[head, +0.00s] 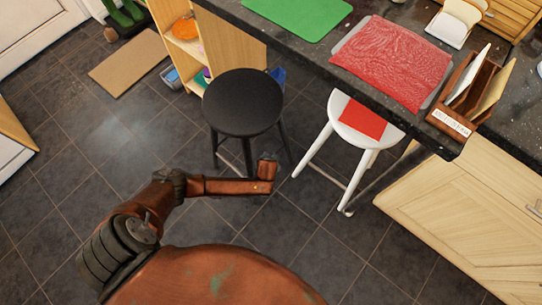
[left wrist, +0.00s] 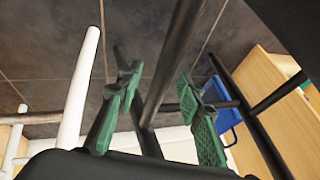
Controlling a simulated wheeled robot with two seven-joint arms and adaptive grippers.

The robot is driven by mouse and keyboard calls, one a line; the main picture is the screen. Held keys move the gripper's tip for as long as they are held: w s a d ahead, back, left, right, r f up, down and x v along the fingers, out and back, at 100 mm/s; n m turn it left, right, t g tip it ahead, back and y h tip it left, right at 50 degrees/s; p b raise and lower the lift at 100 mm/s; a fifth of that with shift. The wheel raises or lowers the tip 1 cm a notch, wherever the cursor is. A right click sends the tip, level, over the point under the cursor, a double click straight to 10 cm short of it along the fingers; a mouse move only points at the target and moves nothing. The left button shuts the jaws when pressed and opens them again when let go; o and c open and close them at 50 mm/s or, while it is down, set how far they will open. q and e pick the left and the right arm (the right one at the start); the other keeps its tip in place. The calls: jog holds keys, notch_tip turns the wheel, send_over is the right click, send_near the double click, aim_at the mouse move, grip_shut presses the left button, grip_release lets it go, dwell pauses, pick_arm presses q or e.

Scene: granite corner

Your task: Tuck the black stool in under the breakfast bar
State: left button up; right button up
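The black stool (head: 243,102) stands upright on the tiled floor, its round seat close to the near edge of the dark granite breakfast bar (head: 306,50). My left gripper (head: 268,164) is low beside the stool's legs, below seat height. In the left wrist view, the green-padded fingers of my left gripper (left wrist: 163,112) are spread apart. A black stool leg (left wrist: 170,65) runs through the space between them; I cannot tell whether either pad touches it. My right gripper is not in view.
A white stool (head: 343,117) with a red patch stands right of the black stool; its leg shows in the left wrist view (left wrist: 80,88). A wooden shelf unit (head: 232,38) and a blue bin (left wrist: 226,112) are behind. Floor to the left is clear up to a brown mat (head: 128,62).

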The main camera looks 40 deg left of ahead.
pick_arm(q)
grip_shut()
dwell(0.3)
dwell(0.6)
